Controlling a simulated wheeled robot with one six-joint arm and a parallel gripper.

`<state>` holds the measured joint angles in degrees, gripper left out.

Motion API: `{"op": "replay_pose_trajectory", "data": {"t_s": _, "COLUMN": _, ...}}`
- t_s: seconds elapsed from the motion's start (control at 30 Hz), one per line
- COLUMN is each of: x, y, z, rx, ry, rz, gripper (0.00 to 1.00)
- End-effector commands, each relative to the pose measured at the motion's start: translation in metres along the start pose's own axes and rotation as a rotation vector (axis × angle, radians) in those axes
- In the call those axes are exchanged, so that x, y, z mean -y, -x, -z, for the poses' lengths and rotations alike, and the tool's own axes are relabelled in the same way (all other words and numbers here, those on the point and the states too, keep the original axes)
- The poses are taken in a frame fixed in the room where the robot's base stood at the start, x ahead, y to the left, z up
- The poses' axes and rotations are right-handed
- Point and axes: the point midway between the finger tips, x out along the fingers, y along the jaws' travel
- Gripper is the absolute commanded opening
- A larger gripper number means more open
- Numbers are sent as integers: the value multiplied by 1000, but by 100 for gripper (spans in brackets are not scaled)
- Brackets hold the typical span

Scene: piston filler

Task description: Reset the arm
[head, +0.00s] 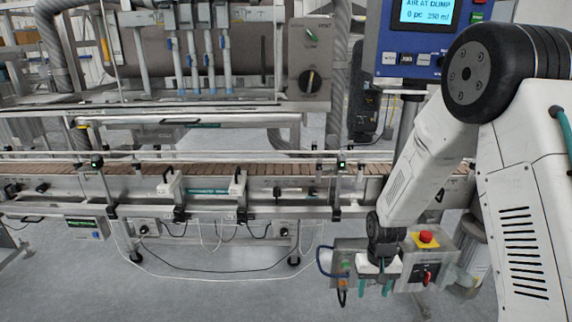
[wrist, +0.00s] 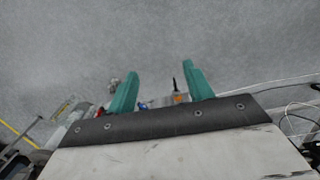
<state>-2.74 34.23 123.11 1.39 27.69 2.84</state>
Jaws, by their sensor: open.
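My gripper (head: 375,287) hangs at the end of my white arm at the lower right of the head view, pointing down in front of the conveyor. Its two green fingers are apart with nothing between them. In the wrist view my gripper (wrist: 158,88) also shows open and empty, with grey floor beyond the fingertips. In the head view it appears just left of a grey control box with a red emergency stop button (head: 426,237); I cannot tell the gap between them.
A conveyor (head: 130,169) with a brown belt and rails runs across the head view. Behind it stands the filler with several nozzles (head: 226,50) and a knob panel (head: 310,60). A blue panel with a screen (head: 425,12) is at the upper right. Floor (head: 200,295) is open at the front left.

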Motion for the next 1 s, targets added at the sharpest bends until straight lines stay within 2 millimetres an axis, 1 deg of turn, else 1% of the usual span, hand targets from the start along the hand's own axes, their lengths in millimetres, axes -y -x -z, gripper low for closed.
{"op": "replay_pose_trajectory", "data": {"t_s": 0.03, "x": -2, "y": 27, "z": -14, "rx": 16, "ry": 4, "rz": -1, "gripper": 52}}
{"op": "replay_pose_trajectory", "data": {"t_s": 0.1, "x": -4, "y": 58, "z": -35, "rx": 49, "ry": 11, "rz": -2, "gripper": 52}}
{"op": "replay_pose_trajectory", "data": {"t_s": 0.17, "x": -6, "y": 83, "z": -54, "rx": 75, "ry": 16, "rz": -4, "gripper": 52}}
{"op": "replay_pose_trajectory", "data": {"t_s": 0.2, "x": -8, "y": 99, "z": -67, "rx": 89, "ry": 20, "rz": -4, "gripper": 52}}
{"op": "replay_pose_trajectory", "data": {"t_s": 0.27, "x": -10, "y": 122, "z": -87, "rx": 109, "ry": 25, "rz": -5, "gripper": 52}}
{"op": "replay_pose_trajectory", "data": {"t_s": 0.3, "x": -11, "y": 137, "z": -101, "rx": 120, "ry": 28, "rz": -6, "gripper": 52}}
{"op": "replay_pose_trajectory", "data": {"t_s": 0.37, "x": -14, "y": 157, "z": -122, "rx": 135, "ry": 31, "rz": -7, "gripper": 52}}
{"op": "replay_pose_trajectory", "data": {"t_s": 0.4, "x": -15, "y": 170, "z": -135, "rx": 141, "ry": 33, "rz": -8, "gripper": 52}}
{"op": "replay_pose_trajectory", "data": {"t_s": 0.47, "x": -17, "y": 188, "z": -156, "rx": 148, "ry": 36, "rz": -9, "gripper": 52}}
{"op": "replay_pose_trajectory", "data": {"t_s": 0.5, "x": -18, "y": 199, "z": -170, "rx": 152, "ry": 37, "rz": -9, "gripper": 52}}
{"op": "replay_pose_trajectory", "data": {"t_s": 0.6, "x": -22, "y": 223, "z": -202, "rx": 147, "ry": 40, "rz": -11, "gripper": 52}}
{"op": "replay_pose_trajectory", "data": {"t_s": 0.8, "x": -27, "y": 259, "z": -260, "rx": 88, "ry": 39, "rz": -12, "gripper": 52}}
{"op": "replay_pose_trajectory", "data": {"t_s": 0.9, "x": -29, "y": 272, "z": -280, "rx": 17, "ry": 35, "rz": -11, "gripper": 52}}
{"op": "replay_pose_trajectory", "data": {"t_s": 1.0, "x": -30, "y": 283, "z": -292, "rx": -66, "ry": 30, "rz": -10, "gripper": 52}}
